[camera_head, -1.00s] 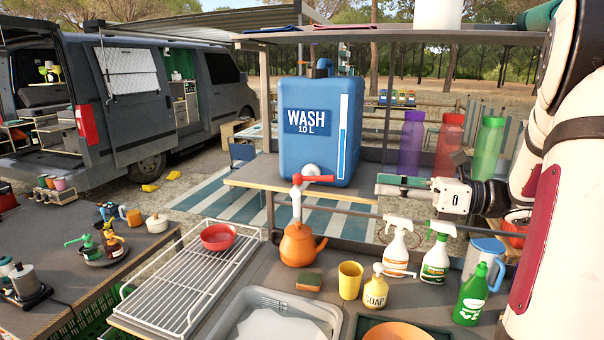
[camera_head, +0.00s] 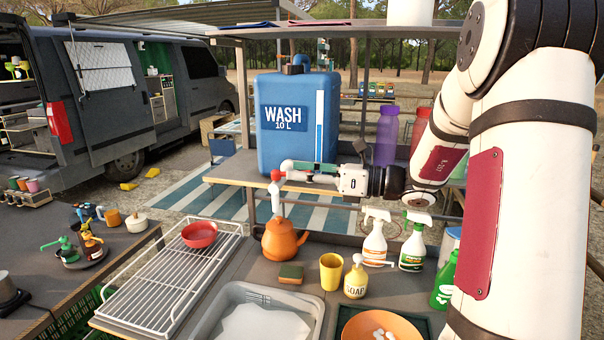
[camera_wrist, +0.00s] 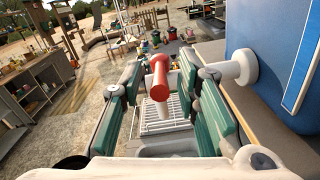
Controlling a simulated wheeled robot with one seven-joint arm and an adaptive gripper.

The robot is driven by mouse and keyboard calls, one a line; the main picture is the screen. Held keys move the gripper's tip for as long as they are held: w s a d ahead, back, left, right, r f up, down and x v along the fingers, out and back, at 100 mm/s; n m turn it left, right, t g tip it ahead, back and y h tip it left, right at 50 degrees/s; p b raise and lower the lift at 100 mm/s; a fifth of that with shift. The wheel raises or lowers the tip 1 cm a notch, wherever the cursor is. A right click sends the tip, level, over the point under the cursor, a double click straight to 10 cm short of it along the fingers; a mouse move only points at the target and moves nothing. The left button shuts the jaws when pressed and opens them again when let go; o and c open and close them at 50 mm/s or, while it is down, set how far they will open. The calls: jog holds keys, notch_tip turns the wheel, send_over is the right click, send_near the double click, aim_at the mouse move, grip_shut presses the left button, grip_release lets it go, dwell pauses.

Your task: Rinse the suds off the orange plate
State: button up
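The orange plate (camera_head: 352,326) lies at the bottom edge of the head view, partly cut off, with white suds blobs (camera_head: 380,333) on it. The blue wash tank (camera_head: 297,140) stands on a shelf behind. Its tap has a red handle (camera_head: 275,188) and a white spout (camera_head: 277,206). My gripper (camera_head: 290,170) is at the tap, with its fingers pointing left. In the wrist view the red handle (camera_wrist: 159,78) lies between the green-padded fingers of my gripper (camera_wrist: 162,66), with gaps on both sides. The gripper is open. No water stream shows.
An orange kettle (camera_head: 283,240) stands below the tap. A grey basin (camera_head: 318,303), sponge (camera_head: 291,273), yellow cup (camera_head: 331,274) and soap bottle (camera_head: 355,279) are on the counter. A wire rack (camera_head: 150,295) holds a red bowl (camera_head: 200,234). Spray bottles (camera_head: 375,240) stand right.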

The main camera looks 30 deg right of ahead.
jog(key=shift+w+a, duration=0.1)
jog(key=shift+c, duration=0.6)
grip_shut()
jog(key=shift+a, duration=0.1)
jog(key=shift+s+a+r+m+t+h+p, duration=0.1)
jog(key=shift+s+a+m+t+h+p, duration=0.25)
jog(key=shift+m+t+h+p, duration=0.3)
jog(key=shift+s+a+m+t+h, duration=0.1)
jog(key=shift+m+t+h, duration=0.35)
jog(key=shift+h, duration=0.25)
jog(key=shift+s+a+m+t+h, duration=0.1)
jog(key=shift+m+t+h, duration=0.2)
jog(key=shift+m+h, duration=0.3)
